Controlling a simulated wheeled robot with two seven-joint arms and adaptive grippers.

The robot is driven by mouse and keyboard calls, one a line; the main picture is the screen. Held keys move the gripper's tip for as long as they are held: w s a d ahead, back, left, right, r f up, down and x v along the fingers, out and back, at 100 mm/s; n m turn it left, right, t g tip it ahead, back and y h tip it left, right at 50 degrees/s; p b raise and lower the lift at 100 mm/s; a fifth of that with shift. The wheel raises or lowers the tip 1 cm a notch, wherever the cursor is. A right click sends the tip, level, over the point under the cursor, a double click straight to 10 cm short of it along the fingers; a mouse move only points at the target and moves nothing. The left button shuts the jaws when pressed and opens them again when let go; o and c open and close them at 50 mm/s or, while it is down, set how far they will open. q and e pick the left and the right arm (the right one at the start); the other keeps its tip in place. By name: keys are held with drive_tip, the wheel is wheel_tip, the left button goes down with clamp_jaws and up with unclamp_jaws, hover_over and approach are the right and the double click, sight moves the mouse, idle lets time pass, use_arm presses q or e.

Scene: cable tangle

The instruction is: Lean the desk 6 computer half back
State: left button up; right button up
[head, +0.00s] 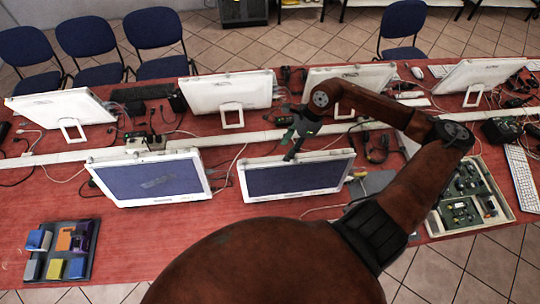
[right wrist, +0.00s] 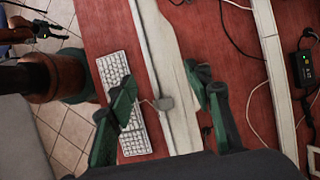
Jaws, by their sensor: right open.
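Two white computers with dark screens face me in the near row, a left one (head: 152,179) and a middle one (head: 297,176); I see no desk numbers. My right gripper (head: 297,140) is at the top edge of the middle one. In the right wrist view the open right gripper (right wrist: 165,100) has its dark green fingers apart, with a pale computer casing (right wrist: 172,60), seen nearly edge-on, between them. I cannot tell whether either finger touches it. What looks like my left gripper (right wrist: 42,30) is small at the upper left of the right wrist view.
More white computers (head: 230,91) stand with their backs to me in the far row. Cables lie along the white divider (head: 240,137). A tray of blocks (head: 62,250) is at the left and a circuit board tray (head: 470,200) at the right. A white keyboard (right wrist: 118,90) lies beside the casing.

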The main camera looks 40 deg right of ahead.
sight(280, 158)
drive_tip(key=shift+s+a+f, duration=0.1)
drive_tip(key=shift+a+f, duration=0.05)
drive_tip(key=p+x, duration=0.1)
drive_tip(key=x, duration=0.5)
drive_tip(key=shift+p, duration=0.35)
drive_tip(key=shift+a+f, duration=0.25)
drive_tip(key=shift+f, duration=0.4)
drive_tip(key=shift+c, duration=0.4)
clamp_jaws()
